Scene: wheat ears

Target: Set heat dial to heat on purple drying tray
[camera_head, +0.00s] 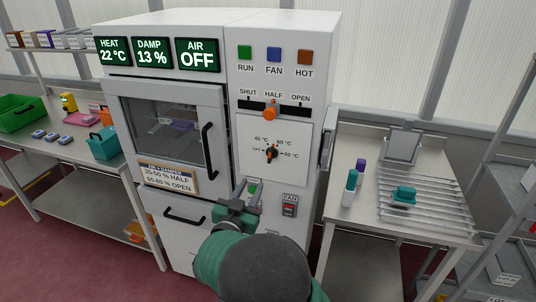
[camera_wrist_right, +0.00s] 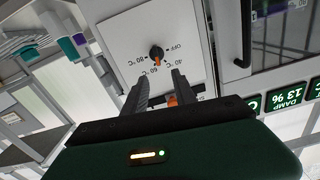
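The heat dial (camera_head: 271,153) is a black knob on a white panel of the drying cabinet, marked OFF, 40, 60 and 80 °C. It also shows in the right wrist view (camera_wrist_right: 156,52); its exact setting is too small to tell. The heat display (camera_head: 113,51) reads 22 °C. A purple tray (camera_head: 181,124) shows dimly behind the closed door's window. My right gripper (camera_head: 247,190) is in front of the cabinet, below the dial. In the wrist view its fingers (camera_wrist_right: 157,83) are apart and empty, short of the dial. My left gripper is not in view.
An orange damper slider (camera_head: 270,114) stands at HALF above the dial. The damp display (camera_head: 152,52) reads 13 % and the air display (camera_head: 197,54) OFF. A fan switch (camera_head: 289,206) is lower right. A side table (camera_head: 345,217) with bottles stands right; a bench with bins stands left.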

